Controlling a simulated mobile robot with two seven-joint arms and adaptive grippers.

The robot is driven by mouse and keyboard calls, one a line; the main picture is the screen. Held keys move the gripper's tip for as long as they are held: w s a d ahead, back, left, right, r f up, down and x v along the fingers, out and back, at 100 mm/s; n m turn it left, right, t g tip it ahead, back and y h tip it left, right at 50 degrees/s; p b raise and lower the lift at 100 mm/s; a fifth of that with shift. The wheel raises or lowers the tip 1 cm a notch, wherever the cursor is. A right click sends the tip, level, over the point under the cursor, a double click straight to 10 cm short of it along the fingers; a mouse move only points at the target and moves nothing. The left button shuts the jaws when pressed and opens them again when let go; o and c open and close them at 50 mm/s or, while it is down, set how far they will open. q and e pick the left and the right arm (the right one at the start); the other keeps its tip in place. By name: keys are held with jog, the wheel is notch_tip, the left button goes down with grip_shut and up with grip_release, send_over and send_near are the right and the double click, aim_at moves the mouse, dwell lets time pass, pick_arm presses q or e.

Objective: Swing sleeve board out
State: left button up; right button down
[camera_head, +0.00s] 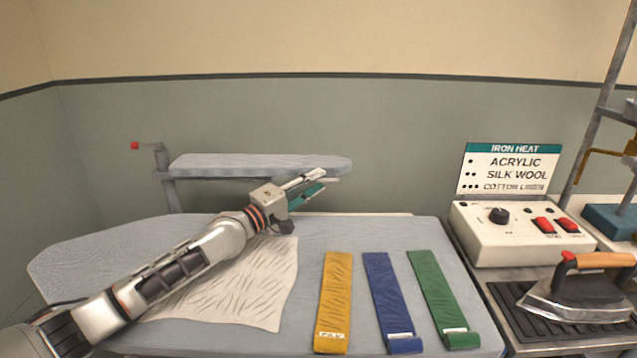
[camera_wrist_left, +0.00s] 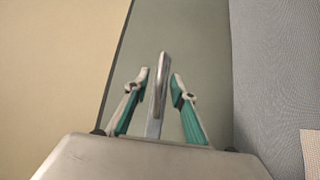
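The sleeve board (camera_head: 255,163) is a narrow, grey padded board level above the back of the ironing board. Its left end joins an upright post (camera_head: 163,165) with a red knob (camera_head: 135,146). My left gripper (camera_head: 322,184) is at the board's right end, in front of and slightly below its near edge in the head view. In the left wrist view, a thin grey piece (camera_wrist_left: 161,85), seemingly the sleeve board edge-on, stands between the open fingers (camera_wrist_left: 160,76) with gaps visible on both sides. My right gripper is not in view.
The ironing board (camera_head: 70,262) carries a wrinkled pale cloth (camera_head: 245,290) and yellow (camera_head: 335,295), blue (camera_head: 385,295) and green (camera_head: 437,290) strips. At right are a control box (camera_head: 480,240), a heat sign (camera_head: 510,168) and an iron (camera_head: 580,297) on a dark ribbed rest.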

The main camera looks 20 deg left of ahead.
pick_arm(q)
jog(key=shift+w+d+r, duration=0.1)
jog(key=shift+w+d, duration=0.25)
jog(key=shift+w, duration=0.3)
grip_shut()
jog(key=shift+s, duration=0.15)
